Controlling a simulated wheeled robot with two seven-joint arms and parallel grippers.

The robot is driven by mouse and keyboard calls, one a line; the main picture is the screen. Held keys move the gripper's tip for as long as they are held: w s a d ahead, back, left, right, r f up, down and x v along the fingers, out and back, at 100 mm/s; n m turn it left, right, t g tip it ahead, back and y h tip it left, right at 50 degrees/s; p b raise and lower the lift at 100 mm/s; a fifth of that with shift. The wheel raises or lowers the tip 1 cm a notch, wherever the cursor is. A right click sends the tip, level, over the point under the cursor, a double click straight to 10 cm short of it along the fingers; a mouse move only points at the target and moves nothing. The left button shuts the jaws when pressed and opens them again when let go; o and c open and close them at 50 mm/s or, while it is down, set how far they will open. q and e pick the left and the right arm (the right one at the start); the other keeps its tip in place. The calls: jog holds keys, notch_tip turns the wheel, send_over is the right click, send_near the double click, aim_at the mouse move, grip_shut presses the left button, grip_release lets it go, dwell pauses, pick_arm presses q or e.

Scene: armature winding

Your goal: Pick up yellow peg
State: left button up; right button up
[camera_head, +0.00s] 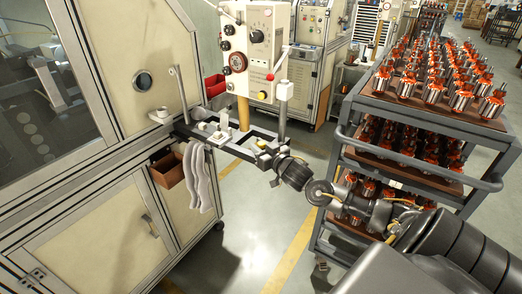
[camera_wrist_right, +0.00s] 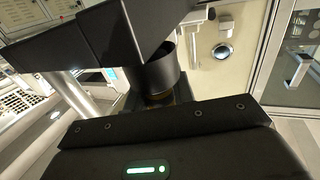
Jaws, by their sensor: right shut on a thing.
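My right gripper (camera_head: 268,157) is at the dark bracket of the machine, in the middle of the head view. It is shut on a small yellow piece (camera_head: 262,143), the yellow peg, mostly hidden by the fingers. In the right wrist view a dark round part hangs above a dull yellow-brown patch (camera_wrist_right: 160,97) by the fingers; its full shape is hidden. A tall upright yellow post (camera_head: 243,113) stands just left of and behind the gripper. My left gripper is not in view.
The dark bracket (camera_head: 232,146) juts from the cream machine cabinet (camera_head: 90,215). White gloves (camera_head: 198,178) hang below it beside a brown bin (camera_head: 168,168). A control box (camera_head: 250,52) stands above. A cart (camera_head: 432,108) of copper armatures is on the right, close to my right arm.

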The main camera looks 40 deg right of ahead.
jog(key=shift+r+b, duration=0.3)
jog(key=shift+r, duration=0.2)
jog(key=r, duration=0.2)
jog(key=shift+s+r+b, duration=0.25)
jog(key=shift+r+b, duration=0.05)
jog(key=shift+b, duration=0.1)
jog(key=s+a+r, duration=0.1)
jog(key=s+r, duration=0.8)
jog(key=s, duration=0.4)
jog(key=shift+s+a+r+b, duration=0.2)
jog(key=shift+a+b, duration=0.15)
jog(key=shift+b, duration=0.05)
